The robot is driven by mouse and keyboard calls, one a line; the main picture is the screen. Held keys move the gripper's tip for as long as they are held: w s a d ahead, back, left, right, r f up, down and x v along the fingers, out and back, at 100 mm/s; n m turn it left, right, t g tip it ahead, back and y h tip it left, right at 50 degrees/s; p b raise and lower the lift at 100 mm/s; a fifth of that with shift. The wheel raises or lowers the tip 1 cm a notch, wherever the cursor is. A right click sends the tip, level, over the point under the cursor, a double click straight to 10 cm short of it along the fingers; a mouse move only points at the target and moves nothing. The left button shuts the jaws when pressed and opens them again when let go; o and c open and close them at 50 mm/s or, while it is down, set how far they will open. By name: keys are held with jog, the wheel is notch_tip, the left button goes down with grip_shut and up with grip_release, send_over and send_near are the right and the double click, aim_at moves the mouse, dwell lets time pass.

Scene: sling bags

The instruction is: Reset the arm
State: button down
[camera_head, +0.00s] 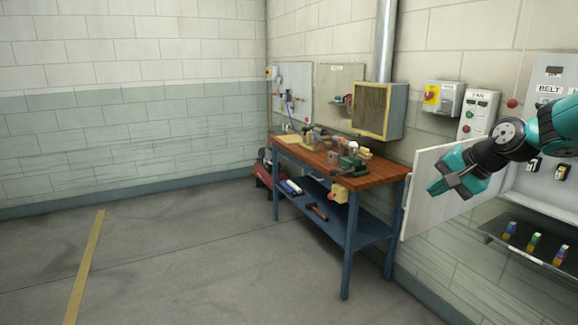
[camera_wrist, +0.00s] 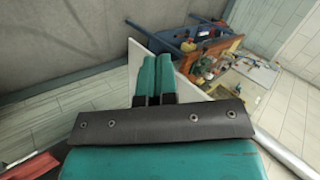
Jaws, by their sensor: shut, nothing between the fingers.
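My gripper (camera_head: 436,190) is teal with a dark wrist and hangs from my arm at the right of the head view. It is in front of an open white panel door (camera_head: 418,222). In the wrist view my gripper's two teal fingers (camera_wrist: 156,75) lie side by side, shut, with nothing between them. The white door (camera_wrist: 136,62) shows behind the fingers there. No sling bag shows in either view.
A workbench (camera_head: 390,172) with tools on its wooden top stands against the wall. A control panel (camera_head: 551,75) and a dark shelf (camera_head: 507,250) with small coloured items are at the right. The floor (camera_head: 190,250) at left is clear.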

jog(key=s+a+r+n+g, duration=0.15)
jog(key=s+a+n, duration=0.35)
jog(key=s+a, duration=0.6)
jog(key=s+a+f+n+g, duration=0.1)
jog(key=s+a+n, duration=0.2)
jog(key=s, duration=0.5)
jog(key=s+a+f+n+g+b, duration=0.1)
jog(key=s+a+n+g, duration=0.1)
jog(key=s, duration=0.5)
jog(key=s+a+f+n+g, duration=0.1)
jog(key=s+a+n, duration=0.3)
jog(key=s, duration=0.4)
jog(key=shift+s+f+n+g+h+b, duration=0.3)
jog(key=shift+n+g+h+b, duration=0.15)
jog(key=shift+n, duration=0.35)
jog(key=shift+r, duration=0.1)
